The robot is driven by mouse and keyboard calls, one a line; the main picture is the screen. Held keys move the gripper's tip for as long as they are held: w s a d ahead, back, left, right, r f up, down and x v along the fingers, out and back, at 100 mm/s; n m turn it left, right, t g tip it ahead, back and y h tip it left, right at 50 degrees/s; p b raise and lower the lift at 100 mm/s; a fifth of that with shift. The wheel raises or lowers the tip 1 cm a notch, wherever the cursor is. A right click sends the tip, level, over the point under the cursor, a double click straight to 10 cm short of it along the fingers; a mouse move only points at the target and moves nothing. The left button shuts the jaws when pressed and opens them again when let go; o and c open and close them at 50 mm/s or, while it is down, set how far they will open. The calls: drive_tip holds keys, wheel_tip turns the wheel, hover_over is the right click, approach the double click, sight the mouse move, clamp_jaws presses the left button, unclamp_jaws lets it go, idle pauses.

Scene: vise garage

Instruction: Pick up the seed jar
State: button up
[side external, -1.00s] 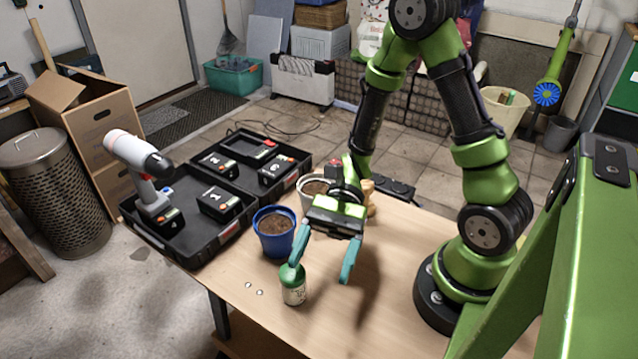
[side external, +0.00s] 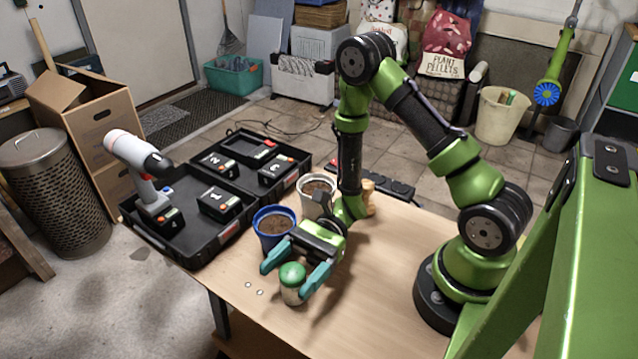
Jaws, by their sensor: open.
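The seed jar (side external: 291,288) is a small pale jar with a green lid. It stands upright on the wooden table (side external: 385,300) near the front edge. My gripper (side external: 289,276) is open, with one teal finger to the left of the jar and the other to its right. The fingers are low, near the lid's height. Whether either finger touches the jar cannot be told. The right finger overlaps part of the jar's side in this view.
A blue pot of soil (side external: 273,238) stands close behind my gripper, with a white pot (side external: 316,188) behind it. A black tool case (side external: 180,232) with a drill (side external: 140,165) lies to the left. Two small white bits lie left of the jar. The table's right front is clear.

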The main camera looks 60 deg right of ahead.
drive_tip(key=shift+a, duration=0.8)
drive_tip(key=shift+c, duration=0.3)
drive_tip(key=c, duration=1)
drive_tip(key=shift+r, duration=0.2)
wheel_tip(320, 180, up, 10)
drive_tip(key=shift+f, duration=0.1)
drive_tip(key=o, duration=0.3)
drive_tip(key=c, duration=0.3)
